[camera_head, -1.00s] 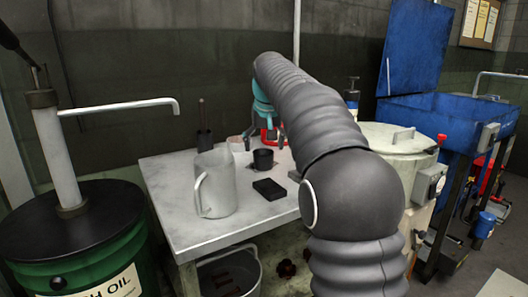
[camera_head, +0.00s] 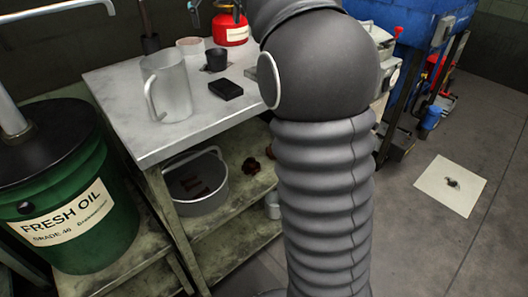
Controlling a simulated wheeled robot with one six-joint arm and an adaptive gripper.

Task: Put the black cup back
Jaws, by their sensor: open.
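The black cup (camera_head: 215,60) stands upright on the grey worktable (camera_head: 112,92), near its back, between a metal jug and a red can. My arm covers the right part of the table.
A metal jug (camera_head: 168,88) stands left of the cup, and a flat black block (camera_head: 226,90) lies in front. The red can (camera_head: 233,30) and a pale container (camera_head: 190,46) are behind. A bucket (camera_head: 205,190) sits on the lower shelf. A green oil drum (camera_head: 75,215) is left.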

